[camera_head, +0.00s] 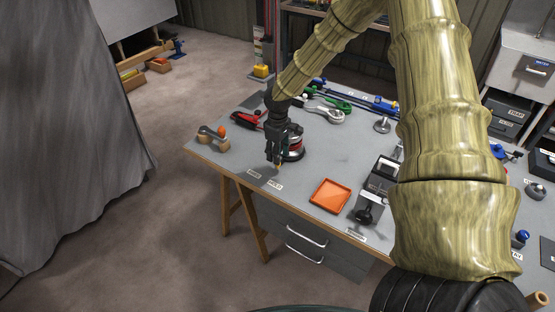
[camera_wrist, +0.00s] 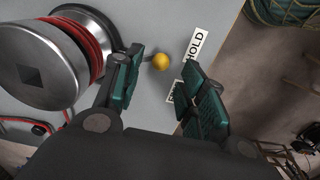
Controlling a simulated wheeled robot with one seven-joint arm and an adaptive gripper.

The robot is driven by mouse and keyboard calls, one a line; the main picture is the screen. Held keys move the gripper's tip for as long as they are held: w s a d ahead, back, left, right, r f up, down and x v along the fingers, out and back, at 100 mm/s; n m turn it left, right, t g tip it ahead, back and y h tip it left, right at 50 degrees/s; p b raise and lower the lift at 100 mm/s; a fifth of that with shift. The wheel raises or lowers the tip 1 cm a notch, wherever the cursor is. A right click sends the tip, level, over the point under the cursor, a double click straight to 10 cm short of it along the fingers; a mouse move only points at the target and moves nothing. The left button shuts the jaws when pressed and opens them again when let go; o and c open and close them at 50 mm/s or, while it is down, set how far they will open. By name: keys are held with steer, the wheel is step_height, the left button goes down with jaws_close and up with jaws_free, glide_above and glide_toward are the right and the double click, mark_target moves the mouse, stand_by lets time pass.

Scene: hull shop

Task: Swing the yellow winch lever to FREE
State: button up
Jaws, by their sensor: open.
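The winch (camera_head: 293,150) stands on the grey bench, partly hidden behind my gripper. In the wrist view its silver drum (camera_wrist: 45,68) carries red line, at the left. A little yellow (camera_head: 279,166) also shows below the fingers in the head view. My gripper (camera_head: 277,156) is open, pointing down, with one teal finger pad on each side of the knob and gaps between. A HOLD label (camera_wrist: 198,43) lies by the right finger; a second label is mostly hidden.
An orange tray (camera_head: 330,195) and a grey clamp-like device (camera_head: 376,190) stand to the right. A wooden rest with an orange ball (camera_head: 221,131) is at the left bench end. A red-and-black tool (camera_head: 247,119) and green-handled tools (camera_head: 332,102) lie behind. Bench front is mostly clear.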

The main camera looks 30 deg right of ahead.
steer(key=shift+f+p, duration=0.45)
steer(key=shift+f, duration=1.6)
jaws_close()
